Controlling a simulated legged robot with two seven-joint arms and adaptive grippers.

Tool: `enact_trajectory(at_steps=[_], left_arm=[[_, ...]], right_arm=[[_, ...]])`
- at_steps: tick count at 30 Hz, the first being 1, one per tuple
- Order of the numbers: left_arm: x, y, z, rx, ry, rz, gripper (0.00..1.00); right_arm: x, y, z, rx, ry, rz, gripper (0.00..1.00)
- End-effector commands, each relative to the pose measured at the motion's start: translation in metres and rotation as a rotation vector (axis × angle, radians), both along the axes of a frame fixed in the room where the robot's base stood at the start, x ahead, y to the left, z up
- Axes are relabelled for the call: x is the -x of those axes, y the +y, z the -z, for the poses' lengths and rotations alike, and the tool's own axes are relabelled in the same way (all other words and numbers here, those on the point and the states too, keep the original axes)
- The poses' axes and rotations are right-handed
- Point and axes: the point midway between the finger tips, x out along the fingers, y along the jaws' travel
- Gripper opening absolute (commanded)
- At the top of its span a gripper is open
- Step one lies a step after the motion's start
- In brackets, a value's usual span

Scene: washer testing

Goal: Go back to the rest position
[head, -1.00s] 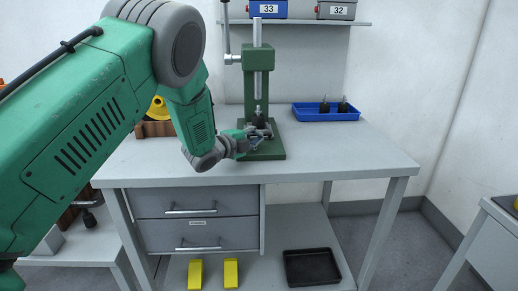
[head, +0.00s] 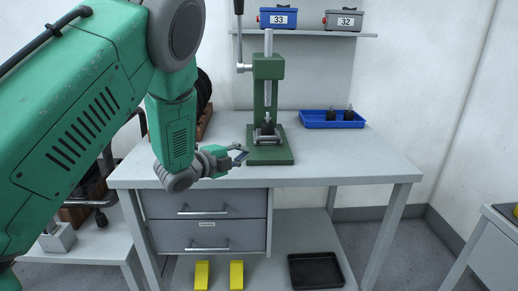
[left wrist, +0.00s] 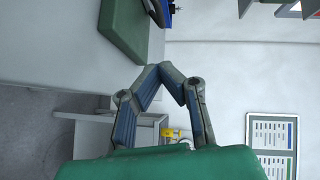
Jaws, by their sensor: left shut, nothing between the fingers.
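My left gripper (head: 239,155) is at the end of the green left arm, to the left of the green press (head: 268,105) and apart from it. In the left wrist view its fingers (left wrist: 168,70) meet at the tips with nothing between them. A dark part (head: 267,130) stands on the base of the press. The green press base also shows at the top of the left wrist view (left wrist: 122,22). My right gripper is in neither current view.
The press stands on a white workbench (head: 340,165). A blue tray (head: 316,121) with dark parts lies at its right. Boxes 33 (head: 278,18) and 32 (head: 343,20) sit on the shelf above. A black tray (head: 315,271) and two yellow blocks (head: 236,275) lie below.

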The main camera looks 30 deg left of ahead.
Motion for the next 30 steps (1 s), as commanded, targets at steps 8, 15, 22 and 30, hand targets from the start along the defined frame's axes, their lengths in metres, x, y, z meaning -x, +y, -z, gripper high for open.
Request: enact_trajectory(at_steps=[8,15,22,30], left_arm=[[0.006,0.0,0.008,0.02,0.021,-0.008,0.0],[0.062,-0.015,0.121,0.3,0.353,-0.197,0.0],[0.186,-0.049,0.243,0.623,0.79,-0.562,0.0],[0.351,-0.086,0.309,0.832,1.167,-1.056,0.0]], right_arm=[[0.0,-0.001,0.0,0.001,0.0,0.002,0.4],[0.0,0.0,0.0,0.001,0.0,0.001,0.4],[0.0,0.0,0.0,0.0,0.0,0.001,0.4],[0.0,0.0,0.0,0.001,0.0,0.001,0.4]])
